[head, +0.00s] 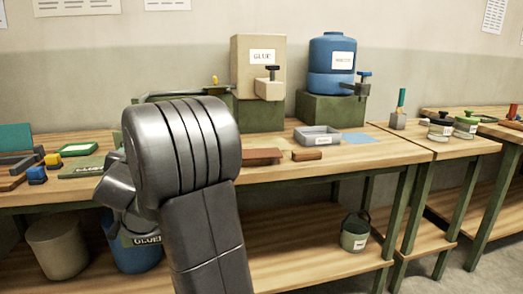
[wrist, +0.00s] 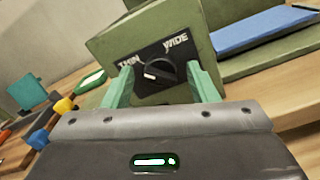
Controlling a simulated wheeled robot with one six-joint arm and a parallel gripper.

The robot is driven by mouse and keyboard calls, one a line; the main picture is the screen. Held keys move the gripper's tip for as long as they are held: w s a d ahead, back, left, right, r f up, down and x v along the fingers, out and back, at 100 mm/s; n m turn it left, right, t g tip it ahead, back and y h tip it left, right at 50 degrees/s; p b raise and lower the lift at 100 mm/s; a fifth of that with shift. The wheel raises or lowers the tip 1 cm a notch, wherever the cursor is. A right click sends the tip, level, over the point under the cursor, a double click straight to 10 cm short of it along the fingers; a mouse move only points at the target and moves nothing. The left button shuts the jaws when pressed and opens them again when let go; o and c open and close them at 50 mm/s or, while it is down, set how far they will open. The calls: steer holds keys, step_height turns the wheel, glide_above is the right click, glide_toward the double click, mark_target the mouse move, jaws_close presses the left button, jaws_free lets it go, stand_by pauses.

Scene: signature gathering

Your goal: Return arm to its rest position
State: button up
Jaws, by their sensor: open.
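My gripper (wrist: 164,82) is open in the wrist view, its two green fingers apart. A black round dial knob (wrist: 160,72) on a green box (wrist: 120,42) shows between the fingers, with a gap on each side. The dial plate reads "THIN" on the left and "WIDE" on the right, and the knob's pale mark points left, towards "THIN". No object is held. In the head view my grey arm rises across the left-centre foreground, bent over the bench, and hides my fingers and the dial box.
The wooden bench (head: 360,152) carries a glue dispenser (head: 245,58), a blue tank (head: 332,82), a grey tray (head: 316,136) and coloured blocks (head: 37,174). A green bucket (head: 355,233) stands on the lower shelf. A blue pad (wrist: 262,28) lies right of the dial box.

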steer(key=m+p, duration=0.1)
steer(key=m, duration=0.3)
steer(key=shift+m, duration=0.3)
steer(key=shift+d+f, duration=0.1)
stand_by(0.4)
